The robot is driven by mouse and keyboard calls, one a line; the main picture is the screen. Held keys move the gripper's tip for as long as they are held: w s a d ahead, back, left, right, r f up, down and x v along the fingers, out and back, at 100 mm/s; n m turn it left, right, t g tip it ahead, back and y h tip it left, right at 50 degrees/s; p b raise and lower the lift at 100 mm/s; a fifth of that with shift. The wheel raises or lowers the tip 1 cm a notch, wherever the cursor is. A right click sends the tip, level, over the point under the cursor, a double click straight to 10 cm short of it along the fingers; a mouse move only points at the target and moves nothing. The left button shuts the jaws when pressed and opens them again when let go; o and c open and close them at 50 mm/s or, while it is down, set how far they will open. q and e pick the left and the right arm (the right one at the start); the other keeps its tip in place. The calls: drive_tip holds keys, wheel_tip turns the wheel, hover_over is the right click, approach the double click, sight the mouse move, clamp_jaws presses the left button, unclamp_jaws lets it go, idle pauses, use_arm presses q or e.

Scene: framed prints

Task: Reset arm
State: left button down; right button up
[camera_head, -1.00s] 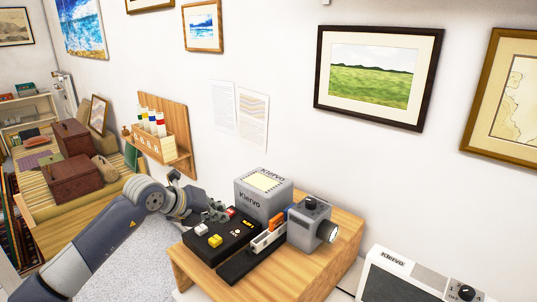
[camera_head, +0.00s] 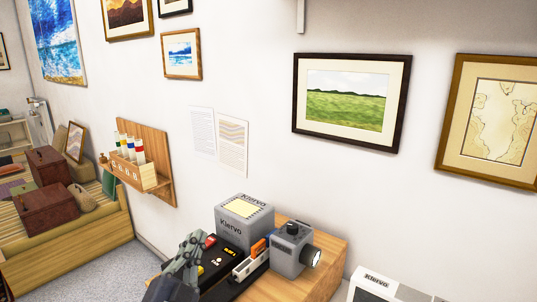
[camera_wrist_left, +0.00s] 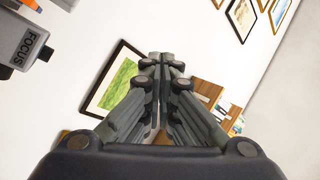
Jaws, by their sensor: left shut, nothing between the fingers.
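My left gripper (camera_head: 190,246) is at the bottom of the head view, with its fingers pointing up in front of the black control box (camera_head: 226,262). Its fingers are together with nothing between them. In the left wrist view the closed fingers (camera_wrist_left: 162,62) point toward the white wall. The black box has red and yellow buttons, partly hidden by my gripper. My right gripper is in neither view.
A grey Klervo box (camera_head: 243,222), an orange-and-white device (camera_head: 252,260) and a grey projector-like unit (camera_head: 290,248) share the wooden stand (camera_head: 325,262). A white Klervo unit (camera_head: 385,287) stands at right. A wall rack (camera_head: 140,172) holds tubes. Framed prints (camera_head: 350,100) hang above.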

use_arm(q)
drive_tip(key=s+a+f+n+g+y, duration=0.3)
drive_tip(key=s+a+f+n+g, duration=0.15)
drive_tip(key=f, duration=0.55)
drive_tip(key=s+a+f+n+g+y, duration=0.4)
drive_tip(key=s+f+n, duration=0.1)
drive_tip(key=f, duration=0.4)
drive_tip(key=s+d+f+g+h, duration=0.2)
drive_tip(key=s+f+g, duration=0.35)
drive_tip(key=s, duration=0.55)
drive_tip(key=s+d+f+g+h, duration=0.15)
drive_tip(key=s+f+g, duration=0.25)
drive_tip(key=s+f, duration=0.45)
drive_tip(key=s+f+g, duration=0.1)
drive_tip(key=s+f, duration=0.1)
drive_tip(key=f, duration=1.1)
drive_tip(key=s+f, duration=0.2)
drive_tip(key=f, duration=1.1)
drive_tip(key=s+a+f+g, duration=0.1)
drive_tip(key=s+a+f, duration=0.1)
drive_tip(key=s+f, duration=1.3)
drive_tip(key=shift+s+a+f+b, duration=0.15)
drive_tip(key=shift+s+a+b, duration=0.25)
drive_tip(key=shift+s, duration=0.5)
